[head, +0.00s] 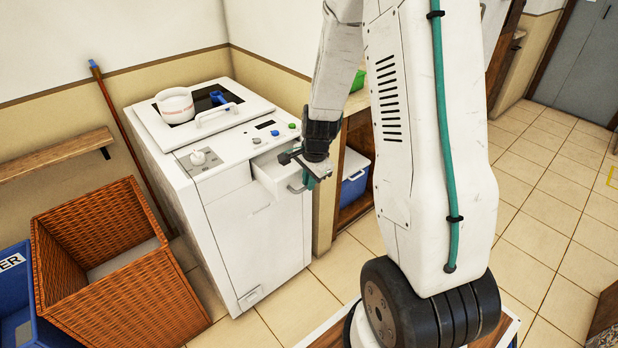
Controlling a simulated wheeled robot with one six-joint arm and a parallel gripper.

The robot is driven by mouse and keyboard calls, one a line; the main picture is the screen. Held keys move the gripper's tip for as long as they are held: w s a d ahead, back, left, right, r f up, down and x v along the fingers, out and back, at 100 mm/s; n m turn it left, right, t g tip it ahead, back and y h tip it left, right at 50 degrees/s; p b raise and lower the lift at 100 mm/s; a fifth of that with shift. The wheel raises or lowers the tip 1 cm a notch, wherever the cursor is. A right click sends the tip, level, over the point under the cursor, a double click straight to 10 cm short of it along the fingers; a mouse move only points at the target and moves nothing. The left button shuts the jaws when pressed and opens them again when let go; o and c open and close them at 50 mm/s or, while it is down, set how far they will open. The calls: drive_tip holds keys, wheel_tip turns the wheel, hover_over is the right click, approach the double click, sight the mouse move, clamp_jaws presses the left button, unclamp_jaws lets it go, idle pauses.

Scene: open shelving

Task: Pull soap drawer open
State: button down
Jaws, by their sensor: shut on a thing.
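The white washing machine (250,235) stands against the wall in the head view. Its soap drawer (268,168) juts out at the upper right of the machine's front, partly open. A grey curved handle (296,189) shows on the drawer's front. My gripper (297,172) is at the drawer's front, shut on the handle. The gripper hides part of the drawer's front and of the handle, so the exact grip is hard to see.
A white pot (175,105) and a blue thing (218,97) are on top of the machine. A wicker basket (110,270) and a blue bin (20,310) stand at left. Shelving with a blue crate (353,190) is close at right. Tiled floor (545,205) is free farther right.

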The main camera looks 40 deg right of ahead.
drive_tip(key=shift+s+a, duration=0.2)
drive_tip(key=shift+s, duration=0.2)
drive_tip(key=c, duration=1.5)
unclamp_jaws()
drive_tip(key=shift+d, duration=0.15)
drive_tip(key=shift+r, duration=0.1)
drive_tip(key=r, duration=0.2)
drive_tip(key=s+r, duration=0.1)
drive_tip(key=r, duration=0.4)
drive_tip(key=shift+s+r, duration=0.25)
